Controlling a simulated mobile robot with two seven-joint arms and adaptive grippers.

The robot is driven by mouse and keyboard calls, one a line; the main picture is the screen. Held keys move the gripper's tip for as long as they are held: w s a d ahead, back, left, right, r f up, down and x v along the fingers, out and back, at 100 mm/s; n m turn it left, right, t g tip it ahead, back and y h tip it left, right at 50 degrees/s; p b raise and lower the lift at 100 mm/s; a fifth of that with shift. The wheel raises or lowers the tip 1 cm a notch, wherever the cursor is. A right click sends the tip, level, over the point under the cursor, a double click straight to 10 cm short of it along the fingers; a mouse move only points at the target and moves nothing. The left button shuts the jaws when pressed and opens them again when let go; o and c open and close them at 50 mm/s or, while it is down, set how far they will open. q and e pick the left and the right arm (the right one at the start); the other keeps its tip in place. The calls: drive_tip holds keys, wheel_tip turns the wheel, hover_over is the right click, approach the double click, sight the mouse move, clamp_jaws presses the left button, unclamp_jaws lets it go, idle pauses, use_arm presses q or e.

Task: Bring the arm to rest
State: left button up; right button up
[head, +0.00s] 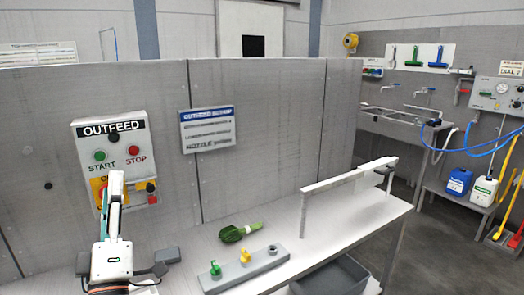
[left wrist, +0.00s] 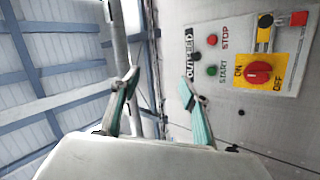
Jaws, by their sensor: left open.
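My left gripper (head: 116,182) stands upright in front of the outfeed panel (head: 138,137) at the left of the head view. In the left wrist view its two teal-lined fingers (left wrist: 160,92) are spread apart with nothing between them. The panel there appears turned on its side, to the right of the fingers, with a green START button (left wrist: 212,71), a red STOP button (left wrist: 212,39) and a red rotary switch (left wrist: 259,73) on yellow. In the head view the gripper covers part of the yellow switch area. My right gripper is in neither view.
A green leafy bundle (head: 240,232) lies on the pale bench (head: 375,222). In front of it a grey block (head: 240,272) carries green, yellow and dark fittings. A white raised bar (head: 345,182) stands farther right. A grey wall with a blue-headed sign (head: 208,130) backs the bench.

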use_arm(q)
drive_tip(key=s+d+f+m+h, duration=0.2)
drive_tip(key=d+m+h, duration=0.4)
drive_tip(key=m+h, duration=0.25)
drive_tip(key=s+d+f+m+h, duration=0.2)
drive_tip(key=d+m+h, duration=0.4)
drive_tip(key=m+h, duration=0.25)
drive_tip(key=d+f+m+g+h, duration=0.1)
drive_tip(key=d+f+m+g, duration=0.35)
drive_tip(key=f, duration=0.25)
drive_tip(key=s+a+f+m+g+y, duration=0.2)
drive_tip(key=s+a+f+g+y, duration=0.15)
drive_tip(key=f, duration=0.75)
drive_tip(key=s+a+f+m+g+y, duration=0.15)
drive_tip(key=a+f+g+y, duration=0.3)
drive_tip(key=f, duration=0.65)
drive_tip(key=s+a+f+n+g+y, duration=0.1)
drive_tip(key=s+a+f+g+y, duration=0.15)
drive_tip(key=s+a, duration=0.4)
drive_tip(key=s+a+f+g+y, duration=0.2)
drive_tip(key=s+a+f+y, duration=0.2)
drive_tip(key=a, duration=0.5)
drive_tip(key=d+f+n+t+h, duration=0.3)
drive_tip(key=d+f+h, duration=0.3)
drive_tip(key=d+f, duration=0.8)
drive_tip(key=shift+w+d+f+n, duration=0.25)
drive_tip(key=shift+d+f+n, duration=0.1)
drive_tip(key=shift+f, duration=0.9)
